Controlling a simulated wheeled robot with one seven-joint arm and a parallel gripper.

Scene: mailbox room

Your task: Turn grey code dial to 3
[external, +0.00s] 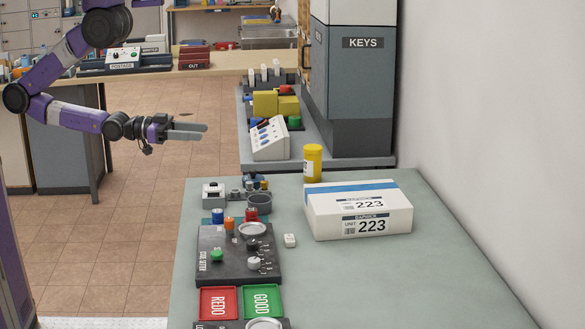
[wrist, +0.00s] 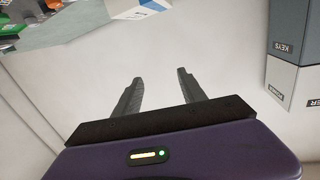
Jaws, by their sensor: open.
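A dark panel (external: 228,268) lies on the near green-grey table. A light grey dial (external: 254,263) with small white marks around it sits at the panel's right side; it looks like the code dial, but its setting is too small to read. A black knob (external: 252,245) is just above it. My gripper (external: 204,132) is open and empty, in the air beyond and left of the table, well away from the dial. The wrist view shows its two fingers (wrist: 159,78) apart with nothing between them. I cannot make out the dial in that view.
A white box (external: 358,212) marked 223 and a yellow bottle (external: 312,163) stand right of the panel. Red and green trays (external: 219,303) lie in front. The grey KEYS cabinet (external: 352,95) stands behind, beside the wall. The table's front right is clear.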

